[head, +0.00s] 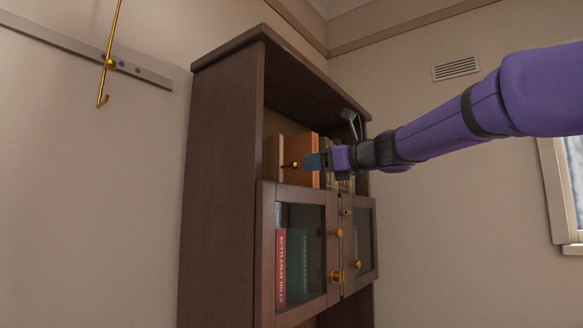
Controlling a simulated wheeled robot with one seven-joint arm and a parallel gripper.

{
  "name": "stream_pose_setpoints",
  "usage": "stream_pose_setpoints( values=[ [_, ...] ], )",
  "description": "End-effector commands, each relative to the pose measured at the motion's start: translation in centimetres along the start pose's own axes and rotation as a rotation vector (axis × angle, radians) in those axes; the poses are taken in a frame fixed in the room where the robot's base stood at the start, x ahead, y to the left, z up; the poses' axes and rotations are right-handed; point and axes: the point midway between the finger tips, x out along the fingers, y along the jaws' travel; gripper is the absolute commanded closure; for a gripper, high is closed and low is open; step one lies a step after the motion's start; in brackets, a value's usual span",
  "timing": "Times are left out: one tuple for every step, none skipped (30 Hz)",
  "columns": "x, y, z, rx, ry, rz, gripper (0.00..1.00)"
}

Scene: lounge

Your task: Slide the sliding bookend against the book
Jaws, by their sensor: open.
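A tan upright panel (273,158), which looks like the sliding bookend, stands at the left of the open upper shelf. A brass knob (292,165) sticks out at its right side; I cannot tell exactly what it is fixed to. An orange book (304,146) stands just right of the panel.
The dark wooden bookcase (222,170) has glass doors with brass knobs below the open shelf. Red (281,265) and green (298,262) books stand behind the left door. More books (340,184) show behind my gripper.

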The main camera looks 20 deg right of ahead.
Motion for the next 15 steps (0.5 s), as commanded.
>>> stream_pose_setpoints(
  values=[
    [1.0, 0.0, -0.1, 0.0, 0.002, 0.002, 0.52],
    [1.6, 0.0, -0.1, 0.0, 0.002, 0.001, 0.52],
    [2.3, 0.0, -0.1, -0.001, 0.002, 0.002, 0.52],
    [2.9, 0.0, -0.1, -0.001, 0.002, 0.002, 0.52],
    [3.4, 0.0, -0.1, -0.001, 0.002, 0.002, 0.52],
    [4.0, 0.0, -0.1, -0.002, 0.003, 0.001, 0.52],
    [4.5, 0.0, -0.1, -0.002, 0.002, 0.002, 0.52],
    [5.0, 0.0, -0.1, -0.002, 0.002, 0.002, 0.52],
    [5.5, 0.0, -0.1, -0.002, 0.002, 0.002, 0.52],
    [5.9, 0.0, -0.1, -0.002, 0.002, 0.001, 0.52],
    [6.2, 0.0, -0.1, -0.002, 0.002, 0.001, 0.52],
    [6.6, 0.0, -0.1, -0.002, 0.002, 0.001, 0.52],
    [6.9, 0.0, -0.1, -0.003, 0.002, 0.001, 0.52],
    [7.1, 0.0, -0.1, -0.002, 0.002, 0.001, 0.52],
    [7.3, 0.0, -0.1, -0.002, 0.002, 0.001, 0.52]
  ],
)
